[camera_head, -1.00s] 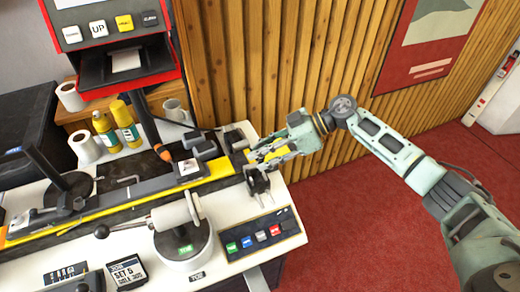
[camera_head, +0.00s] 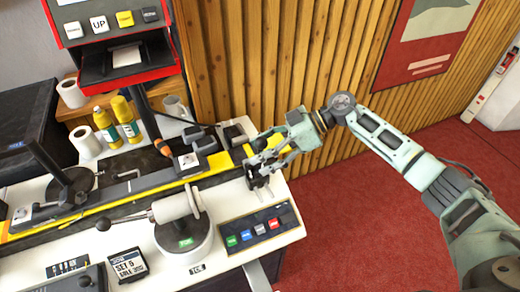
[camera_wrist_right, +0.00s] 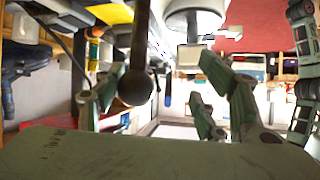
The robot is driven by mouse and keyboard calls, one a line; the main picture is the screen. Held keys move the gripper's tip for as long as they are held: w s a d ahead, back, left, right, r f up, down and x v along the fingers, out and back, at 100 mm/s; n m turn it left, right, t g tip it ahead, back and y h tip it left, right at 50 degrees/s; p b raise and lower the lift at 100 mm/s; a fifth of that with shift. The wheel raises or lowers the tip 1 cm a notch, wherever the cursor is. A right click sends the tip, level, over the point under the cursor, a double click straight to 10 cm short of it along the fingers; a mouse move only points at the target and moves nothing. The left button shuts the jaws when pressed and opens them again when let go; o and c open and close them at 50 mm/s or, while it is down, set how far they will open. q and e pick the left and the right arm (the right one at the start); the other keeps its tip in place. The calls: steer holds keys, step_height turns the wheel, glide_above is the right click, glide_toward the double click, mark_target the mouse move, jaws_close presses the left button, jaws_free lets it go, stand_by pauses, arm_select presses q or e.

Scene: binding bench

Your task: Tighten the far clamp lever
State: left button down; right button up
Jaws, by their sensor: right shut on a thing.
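My right gripper (camera_head: 258,166) is at the right end of the bench, by a dark clamp fixture (camera_head: 260,188). The right wrist view shows its fingers (camera_wrist_right: 150,108) on either side of a dark lever with a round ball knob (camera_wrist_right: 135,87). The gripper is shut on this lever. In the head view the fingers and fixture overlap, so the lever itself is mostly hidden there. My left gripper is not in view.
A white round base with a roller (camera_head: 183,240) and a ball-ended handle stands nearer. A button panel (camera_head: 258,232) lies in front of the gripper. Yellow bottles (camera_head: 125,120) and paper rolls stand behind. Red floor (camera_head: 340,230) is clear to the right.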

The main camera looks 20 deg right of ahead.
steer(key=shift+s+f, duration=0.35)
steer(key=shift+s, duration=0.1)
steer(key=shift+w+r, duration=0.2)
steer(key=shift+c, duration=0.5)
steer(key=s+d+r+p, duration=0.1)
steer(key=d+r+p, duration=0.5)
steer(key=r, duration=0.1)
steer(key=shift+s+r, duration=0.2)
steer(key=shift+r, duration=0.1)
